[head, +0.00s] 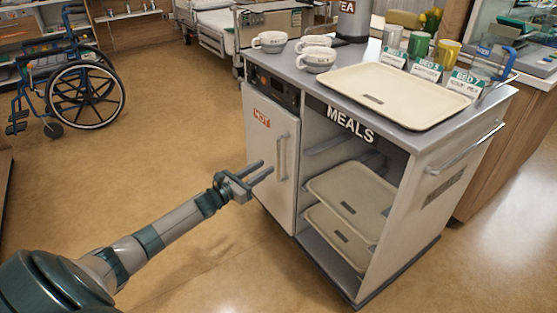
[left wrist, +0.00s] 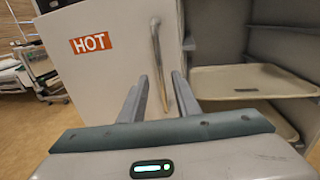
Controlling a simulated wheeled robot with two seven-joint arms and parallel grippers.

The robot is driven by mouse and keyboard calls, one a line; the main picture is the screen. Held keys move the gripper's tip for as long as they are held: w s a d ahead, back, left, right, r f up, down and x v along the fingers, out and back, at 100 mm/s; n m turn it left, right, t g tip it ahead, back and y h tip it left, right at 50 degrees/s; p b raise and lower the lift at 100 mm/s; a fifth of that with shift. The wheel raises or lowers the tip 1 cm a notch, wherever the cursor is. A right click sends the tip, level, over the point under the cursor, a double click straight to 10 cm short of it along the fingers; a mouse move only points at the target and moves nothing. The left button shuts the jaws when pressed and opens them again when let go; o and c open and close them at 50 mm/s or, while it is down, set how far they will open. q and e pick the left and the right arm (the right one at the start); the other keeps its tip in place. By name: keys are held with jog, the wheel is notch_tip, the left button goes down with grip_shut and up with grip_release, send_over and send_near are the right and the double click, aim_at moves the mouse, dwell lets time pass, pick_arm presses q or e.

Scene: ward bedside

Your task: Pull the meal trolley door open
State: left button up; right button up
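The meal trolley (head: 345,190) stands at the centre right of the head view. Its white door (head: 264,150) with the HOT sign is closed on the left part of the front; it also shows in the left wrist view (left wrist: 105,75). The door's upright grey bar handle (head: 283,158) is near the door's right side. My left gripper (head: 262,172) is open in front of the door, its two fingers pointing at the handle. In the left wrist view the handle (left wrist: 157,50) runs down towards the gap between the fingers (left wrist: 158,92); I cannot tell whether they touch it. My right gripper is out of view.
Trays (head: 352,198) sit in the trolley's open right bay. Cups (head: 315,60), a large tray (head: 395,95) and mugs stand on top. A wheelchair (head: 75,90) is at the far left. The floor left of the trolley is clear.

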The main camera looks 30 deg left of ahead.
pick_arm(q)
jog(key=shift+w+d+b, duration=0.15)
jog(key=shift+w+d, duration=0.1)
jog(key=shift+w, duration=1.1)
jog(key=shift+w+d+b, duration=0.15)
jog(key=shift+w+d, duration=0.15)
jog(key=shift+w, duration=1.1)
jog(key=shift+w+d+b, duration=0.15)
jog(key=shift+w+d, duration=0.1)
jog(key=shift+w, duration=1.1)
jog(key=shift+c, duration=0.5)
grip_shut()
